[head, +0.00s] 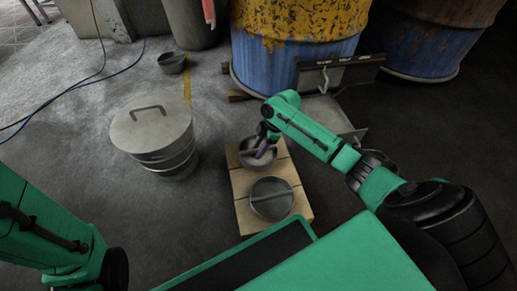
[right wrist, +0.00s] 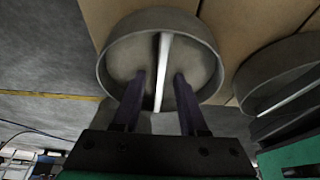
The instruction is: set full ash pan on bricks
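Two round grey metal pans with a bar handle across each rest on the tan bricks (head: 243,207). The far pan (head: 246,160) is under my right gripper (head: 264,150), and the near pan (head: 271,199) is beside it toward me. In the right wrist view, my right gripper (right wrist: 161,98) has its two fingers apart, one on each side of the far pan's pale handle (right wrist: 164,60), with gaps showing. The near pan (right wrist: 275,70) shows at the right there. I cannot tell whether either pan holds ash. My left arm is at lower left; its fingers are out of view.
A lidded metal can (head: 152,125) stands left of the bricks. A small dark bowl (head: 172,62) is on the floor behind it. The yellow and blue barrel (head: 292,45) stands behind, with a metal door or ledge (head: 340,72) at its base. Cables lie at far left.

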